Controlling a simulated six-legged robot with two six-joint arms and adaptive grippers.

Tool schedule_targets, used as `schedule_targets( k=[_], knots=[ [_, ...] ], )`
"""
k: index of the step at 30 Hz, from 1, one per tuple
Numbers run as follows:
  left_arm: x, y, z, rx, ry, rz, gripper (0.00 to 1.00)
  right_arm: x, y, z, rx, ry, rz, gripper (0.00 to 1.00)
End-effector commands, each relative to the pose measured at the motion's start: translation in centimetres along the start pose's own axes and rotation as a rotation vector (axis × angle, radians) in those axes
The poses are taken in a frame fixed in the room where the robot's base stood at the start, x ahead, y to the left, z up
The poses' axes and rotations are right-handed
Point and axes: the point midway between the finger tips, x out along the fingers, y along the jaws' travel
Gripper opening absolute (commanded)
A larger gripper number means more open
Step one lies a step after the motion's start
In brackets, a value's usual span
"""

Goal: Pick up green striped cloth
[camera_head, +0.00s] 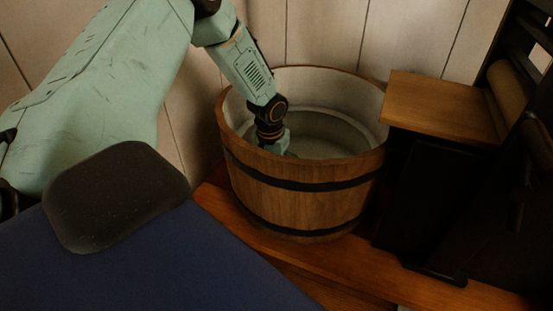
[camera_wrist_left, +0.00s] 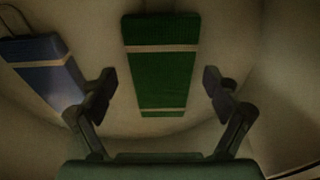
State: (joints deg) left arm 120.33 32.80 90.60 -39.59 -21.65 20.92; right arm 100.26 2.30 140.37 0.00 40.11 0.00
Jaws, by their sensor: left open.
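The green striped cloth (camera_wrist_left: 162,80) shows in the left wrist view as a folded green strip with pale bands. It lies inside the wooden tub (camera_head: 300,195), and the tub's wall hides it in the head view. My left gripper (camera_wrist_left: 158,88) is open, its two fingers apart on either side of the cloth's near part. I cannot tell how far the fingertips are from the cloth. In the head view my left arm reaches down into the tub and its fingers are hidden. My right gripper is not in view.
A blue cloth (camera_wrist_left: 50,75) with pale bands lies left of the green one, close to a left finger. The tub's wall curves closely around. A wooden board (camera_head: 440,105) juts out right of the tub, above dark furniture. A plank wall (camera_head: 330,35) stands behind.

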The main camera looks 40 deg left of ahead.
Motion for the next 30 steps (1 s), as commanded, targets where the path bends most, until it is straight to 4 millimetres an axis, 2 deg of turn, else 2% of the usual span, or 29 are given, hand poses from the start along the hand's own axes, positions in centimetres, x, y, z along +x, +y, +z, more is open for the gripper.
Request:
schedule_targets(
  k=[4, 24, 30],
  knots=[
    [-0.06, -0.13, -0.07, -0.001, 0.000, 0.000, 0.87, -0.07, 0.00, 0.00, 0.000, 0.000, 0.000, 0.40],
    [0.01, -0.48, -0.22, -0.003, -0.001, 0.000, 0.30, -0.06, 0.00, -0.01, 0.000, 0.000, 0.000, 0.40],
    [-0.02, -0.47, -0.22, -0.003, -0.001, 0.000, 0.29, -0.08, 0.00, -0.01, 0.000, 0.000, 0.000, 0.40]
  ],
)
